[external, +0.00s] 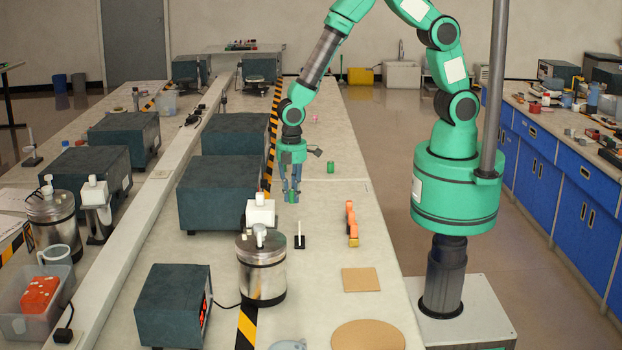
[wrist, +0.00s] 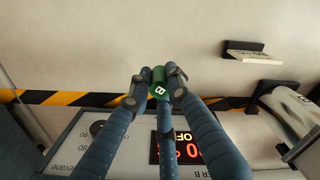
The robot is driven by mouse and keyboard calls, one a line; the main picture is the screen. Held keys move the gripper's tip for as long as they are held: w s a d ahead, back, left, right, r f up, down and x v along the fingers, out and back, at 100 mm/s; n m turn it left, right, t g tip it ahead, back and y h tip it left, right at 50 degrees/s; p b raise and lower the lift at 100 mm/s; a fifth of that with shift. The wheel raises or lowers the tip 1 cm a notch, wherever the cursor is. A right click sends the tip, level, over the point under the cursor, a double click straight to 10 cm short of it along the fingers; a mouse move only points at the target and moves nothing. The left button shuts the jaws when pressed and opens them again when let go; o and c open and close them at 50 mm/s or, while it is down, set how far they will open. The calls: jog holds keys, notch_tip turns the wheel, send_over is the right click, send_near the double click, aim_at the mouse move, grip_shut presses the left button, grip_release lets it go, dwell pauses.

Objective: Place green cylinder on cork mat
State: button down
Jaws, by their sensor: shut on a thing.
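My gripper (external: 291,196) is shut on a green cylinder (wrist: 158,77), which sits between the fingertips in the wrist view and has a white letter B on it. In the external view the held cylinder shows only as a small green patch; I cannot tell its height above the bench. Another green cylinder (external: 331,167) stands on the bench, right of and beyond my gripper. A square cork mat (external: 360,279) lies nearer the camera, to the right of my gripper. A round cork mat (external: 368,336) lies at the front edge of the picture.
An orange object (external: 351,223) and a small black-based stand (external: 299,241) lie between my gripper and the mats. A steel canister (external: 262,275) and a white pump bottle (external: 260,211) stand left of them. Dark boxes (external: 218,190) line the left. The square mat is bare.

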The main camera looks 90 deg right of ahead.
jog(key=a+n, duration=0.1)
jog(key=a, duration=0.4)
jog(key=a+n+p, duration=0.1)
jog(key=a, duration=0.4)
jog(key=s+a+n, duration=0.1)
jog(key=a, duration=0.4)
jog(key=shift+s+a, duration=0.1)
jog(key=shift+a, duration=0.1)
jog(key=s+a+n+p, duration=0.1)
jog(key=s+a+n, duration=0.2)
jog(key=s+a, duration=0.4)
jog(key=s+a+f+n+p, duration=0.1)
jog(key=s+a, duration=0.7)
jog(key=a, duration=0.9)
jog(key=s+a+n+p, duration=0.2)
jog(key=s+a+n, duration=0.2)
jog(key=s+a, duration=0.4)
jog(key=shift+a+f+n+p, duration=0.2)
jog(key=shift+a+n+p, duration=0.1)
jog(key=shift+a, duration=1.95)
jog(key=shift+a, duration=0.1)
send_over(360, 341)
jog(key=shift+a+f, duration=0.1)
jog(key=shift+f, duration=0.65)
jog(key=shift+f, duration=1.75)
jog(key=shift+f, duration=0.2)
